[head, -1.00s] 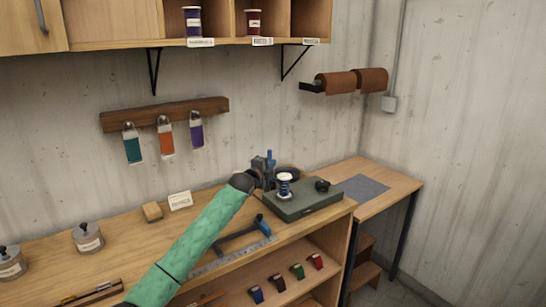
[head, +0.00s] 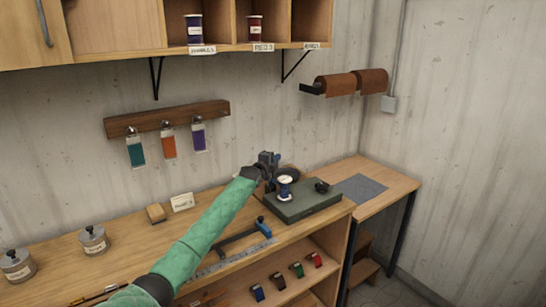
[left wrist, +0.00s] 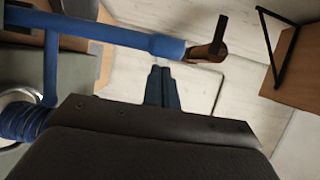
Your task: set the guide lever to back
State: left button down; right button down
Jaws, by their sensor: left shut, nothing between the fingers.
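A small machine with a dark green base (head: 312,203) stands at the right end of the workbench, with a white and blue spool (head: 285,188) and a black knob (head: 321,187) on it. My left gripper (head: 268,164) is at the machine's back left, beside the spool, and hides part of it. In the left wrist view its fingers (left wrist: 162,88) are shut and empty. I cannot tell for certain which part is the guide lever. My right gripper is not in view.
A blue-handled tool (head: 240,238) and a ruler lie on the bench (head: 130,262) in front of the machine. A wooden block (head: 155,213) and lidded jars (head: 93,240) stand to the left. Shelves hang above. A grey mat (head: 361,188) lies on the side table.

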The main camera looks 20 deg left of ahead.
pick_arm(q)
jog(key=shift+a+f, duration=0.1)
jog(key=shift+a, duration=0.45)
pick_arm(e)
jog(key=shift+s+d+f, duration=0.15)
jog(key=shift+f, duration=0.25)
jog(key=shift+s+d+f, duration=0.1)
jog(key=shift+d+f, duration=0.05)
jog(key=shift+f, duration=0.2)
pick_arm(q)
jog(key=shift+a, duration=0.15)
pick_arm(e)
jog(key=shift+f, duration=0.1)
